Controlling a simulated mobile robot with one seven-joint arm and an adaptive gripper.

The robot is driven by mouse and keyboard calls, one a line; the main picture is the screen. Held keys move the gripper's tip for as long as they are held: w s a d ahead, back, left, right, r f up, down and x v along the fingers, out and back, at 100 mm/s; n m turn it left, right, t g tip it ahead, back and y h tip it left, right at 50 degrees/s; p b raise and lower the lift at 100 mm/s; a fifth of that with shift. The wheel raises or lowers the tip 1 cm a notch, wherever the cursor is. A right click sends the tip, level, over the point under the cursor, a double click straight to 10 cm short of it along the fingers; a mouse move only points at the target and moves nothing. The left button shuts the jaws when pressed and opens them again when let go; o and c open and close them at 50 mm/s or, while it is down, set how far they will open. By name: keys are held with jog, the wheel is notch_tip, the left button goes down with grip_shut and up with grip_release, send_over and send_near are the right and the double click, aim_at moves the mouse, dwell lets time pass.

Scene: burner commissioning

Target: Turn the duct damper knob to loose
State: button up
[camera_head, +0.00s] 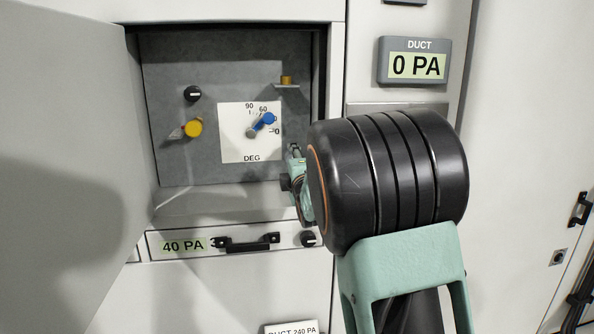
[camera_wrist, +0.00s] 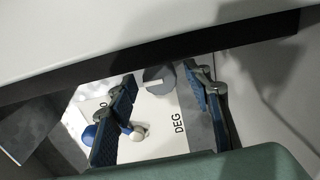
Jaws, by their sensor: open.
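In the wrist view, a grey round knob (camera_wrist: 154,73) with a pale mark shows between the fingertips of my gripper (camera_wrist: 165,80), at the edge of the white DEG plate (camera_wrist: 163,112). I read no loose marking, and contact is not clear. My gripper is open, one finger either side of the knob. In the head view my gripper (camera_head: 295,175) is at the panel's lower right, and this knob is hidden behind it. The blue lever (camera_head: 264,121) on the DEG plate (camera_head: 232,135) points up and right, between 0 and 60. It also shows in the wrist view (camera_wrist: 124,122).
The recessed panel also has a black knob (camera_head: 192,93), a yellow handle (camera_head: 193,128) and a brass piece (camera_head: 287,80). The open door (camera_head: 70,130) stands left. Below are a handle (camera_head: 246,242) and another black knob (camera_head: 311,239). The duct display (camera_head: 415,62) reads 0 PA.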

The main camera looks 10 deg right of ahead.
jog(key=s, duration=1)
jog(key=shift+s, duration=0.2)
